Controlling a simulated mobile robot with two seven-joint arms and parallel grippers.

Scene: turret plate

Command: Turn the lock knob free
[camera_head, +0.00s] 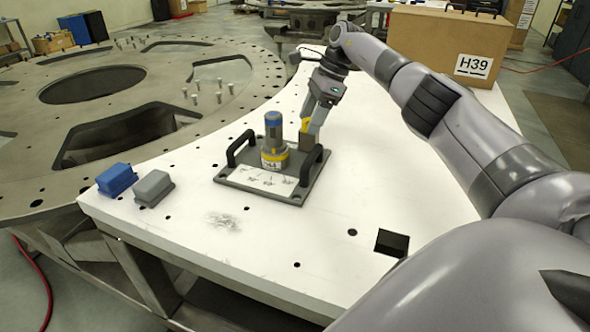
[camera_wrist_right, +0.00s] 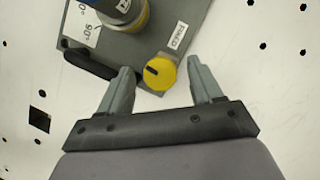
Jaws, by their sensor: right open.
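The yellow lock knob (camera_wrist_right: 161,73) sits at the corner of the grey fixture plate (camera_head: 232,176), beside a small white label. A dark slot mark shows on its face. In the head view the knob (camera_head: 304,125) is partly hidden by my right gripper (camera_head: 314,134). The open right gripper (camera_wrist_right: 160,80) has one finger on each side of the knob, with gaps visible between. A blue-topped cylinder with a yellow ring (camera_head: 273,138) stands upright on the plate. My left gripper is not in view.
Black handles (camera_head: 241,147) rise from two sides of the plate. A blue block (camera_head: 116,180) and a grey block (camera_head: 153,188) lie at the left table edge. A cardboard box (camera_head: 440,42) marked H39 stands behind. The white table front (camera_head: 290,240) is mostly clear, with a square hole.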

